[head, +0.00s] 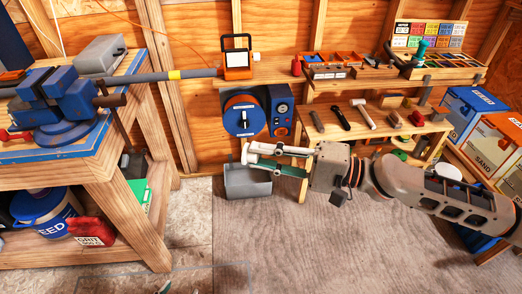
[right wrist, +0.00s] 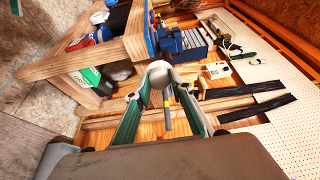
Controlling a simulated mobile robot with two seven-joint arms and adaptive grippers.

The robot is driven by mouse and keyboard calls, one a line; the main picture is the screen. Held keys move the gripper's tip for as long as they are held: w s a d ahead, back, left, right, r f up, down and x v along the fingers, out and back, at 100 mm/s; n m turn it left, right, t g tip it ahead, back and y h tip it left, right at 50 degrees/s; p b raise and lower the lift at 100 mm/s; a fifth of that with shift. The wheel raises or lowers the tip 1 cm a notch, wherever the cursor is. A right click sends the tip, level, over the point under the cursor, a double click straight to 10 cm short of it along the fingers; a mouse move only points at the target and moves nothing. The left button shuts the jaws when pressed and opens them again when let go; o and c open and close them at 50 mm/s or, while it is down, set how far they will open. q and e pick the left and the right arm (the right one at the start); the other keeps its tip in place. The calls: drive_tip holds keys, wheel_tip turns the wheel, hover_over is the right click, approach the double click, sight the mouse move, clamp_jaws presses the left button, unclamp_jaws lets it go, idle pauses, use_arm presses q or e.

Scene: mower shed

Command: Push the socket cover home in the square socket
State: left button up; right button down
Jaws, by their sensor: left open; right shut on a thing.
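My right gripper (head: 258,160) reaches in from the right, low in front of the back wall. In the right wrist view its green fingers (right wrist: 160,92) are shut on a rounded pale-grey piece, which I take for the socket cover (right wrist: 160,72). The cover shows as a small whitish shape at the fingertips in the head view (head: 245,154). It is held in the air, touching nothing else that I can see. I cannot make out the square socket for certain.
A bench at left carries a blue vise (head: 68,105) with a long grey bar (head: 150,77) sticking out rightward. A grey bin (head: 245,184) sits below my right gripper.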

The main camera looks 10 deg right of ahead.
drive_tip(key=shift+s+d+f+n+g+y, duration=0.1)
drive_tip(key=shift+d+f+n+g+y, duration=0.2)
drive_tip(key=shift+n+g, duration=0.4)
drive_tip(key=shift+s+d+f+n+g+y, duration=0.1)
drive_tip(key=shift+f+n+g, duration=0.3)
drive_tip(key=shift+g, duration=0.55)
drive_tip(key=shift+s+d+f+n+g+y, duration=0.1)
drive_tip(key=shift+d+f+n+g, duration=0.1)
drive_tip(key=shift+f+n+g, duration=0.45)
drive_tip(key=shift+r, duration=0.3)
drive_tip(key=s+d+f+m+t+h, duration=0.1)
drive_tip(key=d+f+m+t+h, duration=0.1)
drive_tip(key=d+m+t+h, duration=0.6)
drive_tip(key=d+f+m+t+h, duration=0.3)
drive_tip(key=d+m+t+h, duration=0.5)
drive_tip(key=d+m+h, duration=0.1)
drive_tip(key=shift+s+d+f+h, duration=0.2)
drive_tip(key=shift+s+d+h, duration=0.15)
drive_tip(key=shift+d+h, duration=0.2)
drive_tip(key=shift+m, duration=0.25)
